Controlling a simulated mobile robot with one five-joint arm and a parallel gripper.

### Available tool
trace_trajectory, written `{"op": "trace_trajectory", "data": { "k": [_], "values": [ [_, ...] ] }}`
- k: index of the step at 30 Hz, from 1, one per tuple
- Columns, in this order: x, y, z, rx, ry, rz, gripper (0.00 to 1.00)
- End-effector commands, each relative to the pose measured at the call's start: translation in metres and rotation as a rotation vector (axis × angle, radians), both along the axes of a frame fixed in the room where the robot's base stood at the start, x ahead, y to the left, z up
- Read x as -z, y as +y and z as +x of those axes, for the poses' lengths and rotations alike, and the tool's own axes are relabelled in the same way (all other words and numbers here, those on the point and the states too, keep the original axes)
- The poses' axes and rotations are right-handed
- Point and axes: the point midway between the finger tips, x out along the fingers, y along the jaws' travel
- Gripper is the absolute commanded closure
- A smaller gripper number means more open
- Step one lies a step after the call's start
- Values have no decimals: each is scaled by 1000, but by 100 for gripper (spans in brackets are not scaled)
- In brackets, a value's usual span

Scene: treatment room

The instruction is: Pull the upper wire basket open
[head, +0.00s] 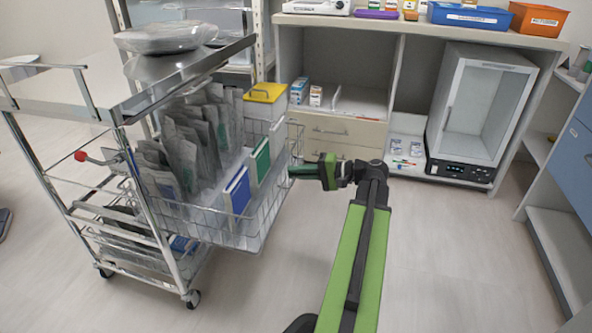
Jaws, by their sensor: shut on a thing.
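The upper wire basket (205,222) sticks out to the right from under the top of a steel trolley (130,112). It holds several grey pouches (190,145), a blue-and-white box (237,191), a green-and-white box (260,162) and a yellow-lidded container (265,92). My gripper (293,171) reaches in from the right and is shut on the basket's right-hand front side, near its upper rim. The fingertips are small and partly hidden at the wire. A lower basket (115,228) sits beneath, inside the trolley frame.
A wrapped tray (165,37) lies on the trolley top. A shelf unit with drawers (345,130) and a glass-fronted cabinet (483,105) stand behind my arm. Another shelf (560,190) stands at right. The floor (255,290) in front of the basket is clear.

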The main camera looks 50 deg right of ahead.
Motion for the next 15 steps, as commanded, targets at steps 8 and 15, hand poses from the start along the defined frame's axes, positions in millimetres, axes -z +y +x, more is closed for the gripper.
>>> {"op": "trace_trajectory", "data": {
  "k": [8,15],
  "values": [
    [-1,2,4,0,-3,-1,100],
    [-1,6,7,-7,-3,0,83]
  ]
}}
